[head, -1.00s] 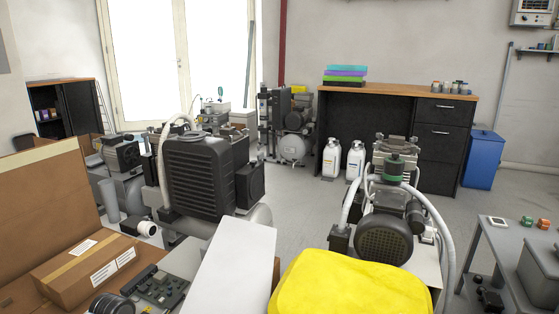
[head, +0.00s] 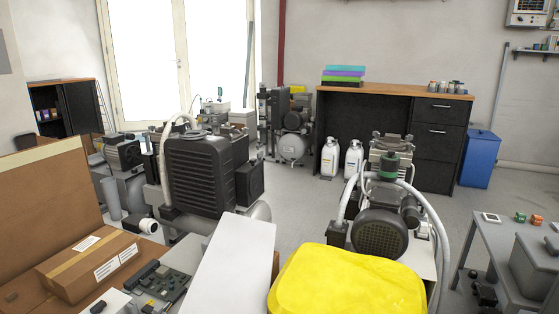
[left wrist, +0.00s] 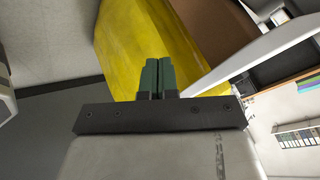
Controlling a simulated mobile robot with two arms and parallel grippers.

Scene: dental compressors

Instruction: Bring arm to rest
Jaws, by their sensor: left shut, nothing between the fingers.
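My left gripper (left wrist: 158,64) shows in the left wrist view. Its two green fingers are together, with nothing between them. A yellow surface (left wrist: 122,45) lies behind the fingertips; I cannot tell the distance. No gripper shows in the head view, and my right gripper is out of sight.
In the head view, a yellow object (head: 345,285) and a white slab (head: 236,262) fill the near middle. A cardboard box (head: 90,262) and circuit board (head: 158,284) lie at left. Compressors (head: 200,175) (head: 380,232) stand beyond. A grey table (head: 500,245) is at right. Open floor lies between the compressors.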

